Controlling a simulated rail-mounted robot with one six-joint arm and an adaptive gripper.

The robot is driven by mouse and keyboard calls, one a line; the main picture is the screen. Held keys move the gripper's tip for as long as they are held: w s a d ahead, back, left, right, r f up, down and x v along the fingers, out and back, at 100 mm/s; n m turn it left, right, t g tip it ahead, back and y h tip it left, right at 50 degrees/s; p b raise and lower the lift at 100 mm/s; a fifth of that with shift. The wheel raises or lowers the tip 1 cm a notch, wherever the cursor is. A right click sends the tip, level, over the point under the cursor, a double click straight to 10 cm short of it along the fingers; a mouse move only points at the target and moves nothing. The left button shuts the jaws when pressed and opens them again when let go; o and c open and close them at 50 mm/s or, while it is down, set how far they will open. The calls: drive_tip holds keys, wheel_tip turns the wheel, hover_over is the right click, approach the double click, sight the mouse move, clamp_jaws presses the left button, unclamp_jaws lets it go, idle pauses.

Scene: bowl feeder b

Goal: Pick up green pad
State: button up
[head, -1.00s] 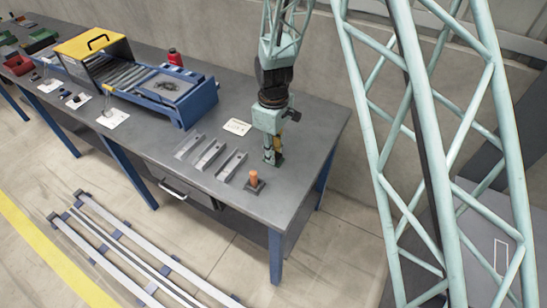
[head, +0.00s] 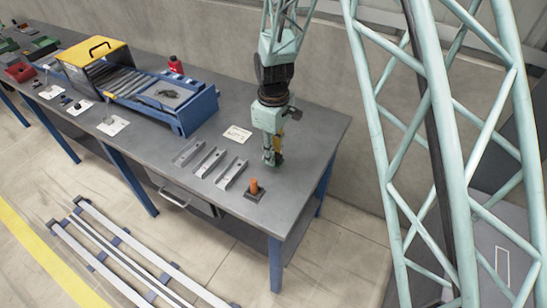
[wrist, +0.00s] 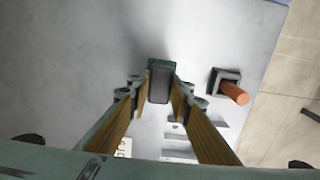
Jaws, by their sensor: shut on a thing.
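The green pad (wrist: 159,84) is a small block with a dark grey face and a green edge, between my fingertips in the wrist view. My gripper (wrist: 158,92) is shut on it. In the head view my gripper (head: 273,158) points down over the right end of the grey workbench (head: 310,140). The pad is hard to make out there, a small dark green patch at the fingertips. I cannot tell the exact gap between the pad and the bench.
An orange peg on a dark square base (head: 254,190) stands in front of my gripper. Several grey metal channels (head: 213,162) lie to its left, with a white card (head: 237,134) behind. A blue feeder with a yellow cover (head: 95,50) stands further left. The bench's right end is clear.

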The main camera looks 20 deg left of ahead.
drive_tip(key=s+d, duration=0.2)
drive_tip(key=s, duration=0.3)
drive_tip(key=s+d+r, duration=0.1)
drive_tip(key=s+d, duration=0.1)
drive_tip(key=s, duration=0.2)
drive_tip(key=s+d, duration=0.2)
drive_tip(key=s, duration=0.3)
drive_tip(key=shift+s+d+r, duration=0.2)
drive_tip(key=shift+s+d, duration=0.1)
drive_tip(key=shift+o, duration=1.2)
drive_tip(key=shift+c, duration=0.8)
